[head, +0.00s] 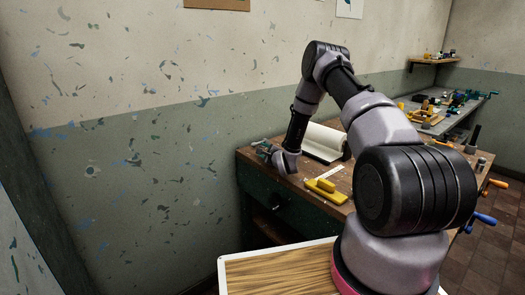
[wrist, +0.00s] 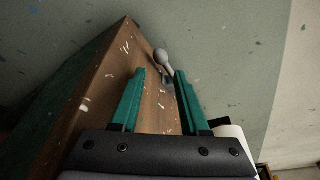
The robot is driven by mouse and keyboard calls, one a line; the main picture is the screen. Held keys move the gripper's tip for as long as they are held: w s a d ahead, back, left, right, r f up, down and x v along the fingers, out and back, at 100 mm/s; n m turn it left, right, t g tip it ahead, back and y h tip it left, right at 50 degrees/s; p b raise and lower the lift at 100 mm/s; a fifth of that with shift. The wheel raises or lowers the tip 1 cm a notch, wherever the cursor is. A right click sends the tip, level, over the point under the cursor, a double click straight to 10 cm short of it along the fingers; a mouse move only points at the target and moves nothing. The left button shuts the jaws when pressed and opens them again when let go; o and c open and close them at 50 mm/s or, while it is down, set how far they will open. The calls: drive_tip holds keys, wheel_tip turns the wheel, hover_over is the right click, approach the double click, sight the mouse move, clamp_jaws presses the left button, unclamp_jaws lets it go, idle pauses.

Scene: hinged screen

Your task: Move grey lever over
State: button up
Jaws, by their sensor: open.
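The grey lever (wrist: 164,62), a short stick with a rounded knob, stands on the wooden bench top near its corner in the wrist view. My gripper (wrist: 160,72) has two teal fingers spread apart, and in this view the lever shows between and just beyond their tips. I cannot tell whether either finger touches it. In the head view my gripper (head: 263,150) is at the far left end of the workbench (head: 300,215). I cannot make out the lever there.
A wall runs close behind the bench's left end. A second bench (head: 450,122) with several tools is at the back right. A white-rimmed wooden surface (head: 280,272) is in front.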

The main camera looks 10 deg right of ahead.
sight(255, 146)
drive_tip(key=x, duration=0.7)
drive_tip(key=shift+r, duration=0.1)
drive_tip(key=shift+w, duration=0.3)
drive_tip(key=shift+c, duration=1)
drive_tip(key=shift+f, duration=0.25)
drive_tip(key=c, duration=0.5)
drive_tip(key=shift+w+d+r, duration=0.1)
drive_tip(key=shift+r, duration=0.5)
drive_tip(key=shift+d+r, duration=0.15)
drive_tip(key=shift+r, duration=0.6)
drive_tip(key=shift+w+d+r, duration=0.1)
drive_tip(key=shift+d+r, duration=0.05)
drive_tip(key=shift+r, duration=0.35)
drive_tip(key=shift+w+d+r, duration=0.15)
drive_tip(key=shift+d+r, duration=0.05)
drive_tip(key=shift+r, duration=0.3)
